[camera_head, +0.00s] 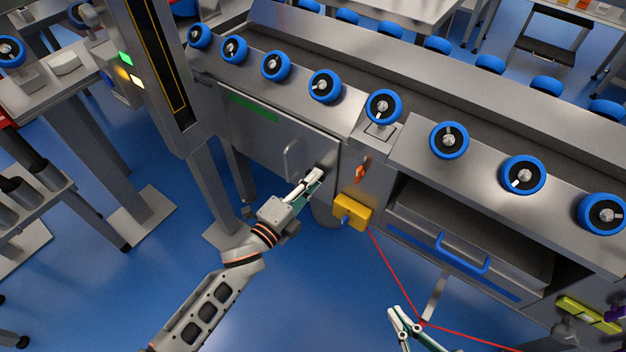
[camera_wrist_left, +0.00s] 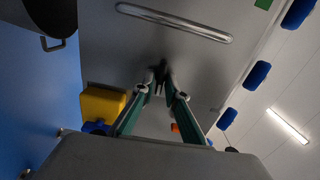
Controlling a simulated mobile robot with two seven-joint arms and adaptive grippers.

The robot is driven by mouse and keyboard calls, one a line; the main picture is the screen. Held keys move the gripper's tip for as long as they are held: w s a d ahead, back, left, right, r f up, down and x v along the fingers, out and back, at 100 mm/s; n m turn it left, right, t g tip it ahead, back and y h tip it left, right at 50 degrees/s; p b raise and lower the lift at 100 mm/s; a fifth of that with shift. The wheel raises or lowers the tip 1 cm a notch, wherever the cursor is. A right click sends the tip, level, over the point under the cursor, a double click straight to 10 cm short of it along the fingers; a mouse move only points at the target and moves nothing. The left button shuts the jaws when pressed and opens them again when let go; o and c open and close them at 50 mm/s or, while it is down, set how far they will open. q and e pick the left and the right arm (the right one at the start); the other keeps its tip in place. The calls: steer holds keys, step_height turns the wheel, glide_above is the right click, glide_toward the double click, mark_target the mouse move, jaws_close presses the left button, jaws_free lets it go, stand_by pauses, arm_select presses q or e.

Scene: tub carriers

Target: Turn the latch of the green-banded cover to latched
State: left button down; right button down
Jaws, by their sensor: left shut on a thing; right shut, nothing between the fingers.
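The green-banded cover (camera_head: 262,138) is a grey metal panel on the front of the long bench, with a green strip (camera_head: 254,108) near its top left and a bar handle (camera_head: 290,158). In the left wrist view the cover (camera_wrist_left: 115,60) fills the middle. Its small dark latch (camera_wrist_left: 161,74) is near the right edge of the cover in the head view. My left gripper (camera_head: 315,177) is shut on the latch, with the fingertips mostly hiding it; its exact angle cannot be told. My right gripper (camera_head: 406,320) is shut and empty, low in the head view, away from the cover.
A yellow box (camera_head: 352,212) with a blue knob and an orange lever (camera_head: 361,170) sit right of the cover. A drawer with a blue handle (camera_head: 462,256) is further right. Blue-rimmed rollers (camera_head: 325,86) line the bench top. A red cable runs from the yellow box past my right gripper.

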arm_select(q)
steer(key=shift+m, duration=0.3)
stand_by(0.4)
steer(key=c, duration=2.1)
jaws_free()
steer(key=v, duration=1.2)
